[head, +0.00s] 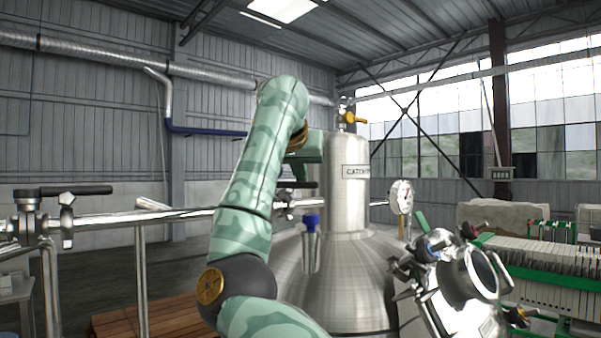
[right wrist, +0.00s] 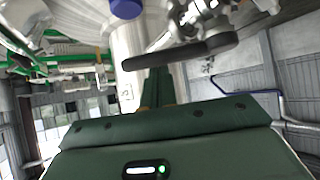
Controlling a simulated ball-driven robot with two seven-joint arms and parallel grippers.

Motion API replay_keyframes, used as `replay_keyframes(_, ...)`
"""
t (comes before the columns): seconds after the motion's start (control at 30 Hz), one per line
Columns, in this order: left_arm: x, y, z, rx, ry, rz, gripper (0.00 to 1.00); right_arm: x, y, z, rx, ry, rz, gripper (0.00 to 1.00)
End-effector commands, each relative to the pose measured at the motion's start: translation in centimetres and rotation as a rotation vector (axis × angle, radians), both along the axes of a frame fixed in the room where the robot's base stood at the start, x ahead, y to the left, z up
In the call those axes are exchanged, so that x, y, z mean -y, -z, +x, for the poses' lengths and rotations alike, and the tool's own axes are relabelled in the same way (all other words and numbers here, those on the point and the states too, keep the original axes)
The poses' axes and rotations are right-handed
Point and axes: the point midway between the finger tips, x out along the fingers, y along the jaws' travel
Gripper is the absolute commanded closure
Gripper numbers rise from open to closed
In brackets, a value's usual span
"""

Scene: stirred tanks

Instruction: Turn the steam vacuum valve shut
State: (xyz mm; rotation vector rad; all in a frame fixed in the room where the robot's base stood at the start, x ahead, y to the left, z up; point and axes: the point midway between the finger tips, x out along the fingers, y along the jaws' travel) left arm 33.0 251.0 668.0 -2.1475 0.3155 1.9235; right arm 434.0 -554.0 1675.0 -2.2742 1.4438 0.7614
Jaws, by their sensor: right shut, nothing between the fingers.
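A valve with a black lever handle (head: 298,185) sits on the horizontal pipe beside the steel tank, partly behind my right arm. In the right wrist view a black lever (right wrist: 180,52) with a metal valve body (right wrist: 205,18) lies just beyond my fingertips. My right gripper (head: 308,150) is above the pipe in the head view, partly hidden by its own arm. In the right wrist view the right gripper (right wrist: 158,82) is shut and empty, close to the lever; I cannot tell if they touch. No readable label names the valve. My left gripper is not in view.
The tank (head: 350,275) carries a labelled steel column (head: 350,185) with a yellow-handled valve (head: 355,118), a gauge (head: 402,197) and a blue-capped fitting (head: 311,222). Another black-handled valve (head: 65,192) stands at left. A green-framed filter press (head: 545,265) is at right.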

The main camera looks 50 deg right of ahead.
Motion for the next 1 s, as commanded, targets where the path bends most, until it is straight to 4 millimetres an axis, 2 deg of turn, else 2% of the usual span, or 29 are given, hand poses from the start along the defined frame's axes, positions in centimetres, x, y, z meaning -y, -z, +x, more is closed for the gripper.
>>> replay_keyframes(0.77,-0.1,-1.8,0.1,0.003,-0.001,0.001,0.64,-0.8,-0.1,-0.2,0.0,0.125,0.0,1.0)
replay_keyframes(1.0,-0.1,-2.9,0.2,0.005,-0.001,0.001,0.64,-1.4,-0.3,-0.4,-0.002,0.207,-0.002,1.0)
